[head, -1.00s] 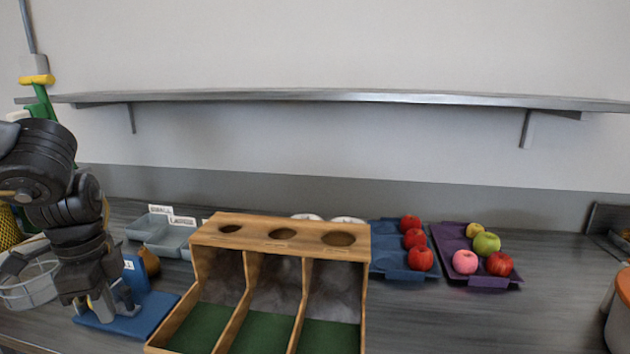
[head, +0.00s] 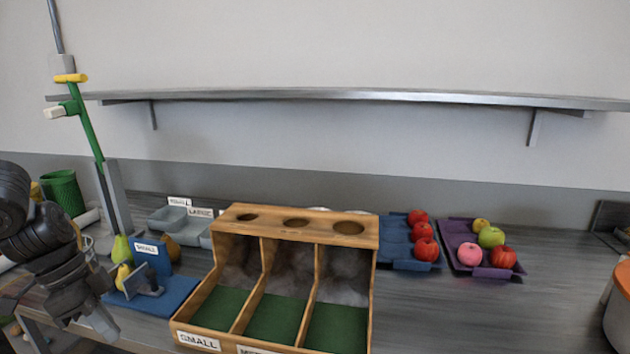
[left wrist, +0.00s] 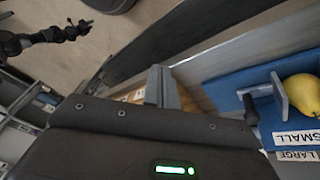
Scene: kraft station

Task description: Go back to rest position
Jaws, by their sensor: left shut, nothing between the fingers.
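My left gripper (head: 108,330) hangs at the left edge of the head view, pointing down in front of the blue stand. It is shut and empty. In the left wrist view its fingers (left wrist: 162,88) show closed, above the counter's front edge and the floor. The blue stand (head: 178,296) with a SMALL label is just right of the gripper, apart from it. A yellow pear (left wrist: 302,92) lies at the stand in the left wrist view. My right gripper is not in the head view.
A wooden sorting box (head: 300,222) with three green-floored bays stands mid-counter. A blue tray (head: 396,232) and a purple tray (head: 458,240) hold apples and other fruit at right. Grey bins (head: 170,218), a green basket (head: 62,192) and a green-clamped pole (head: 86,130) stand at left.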

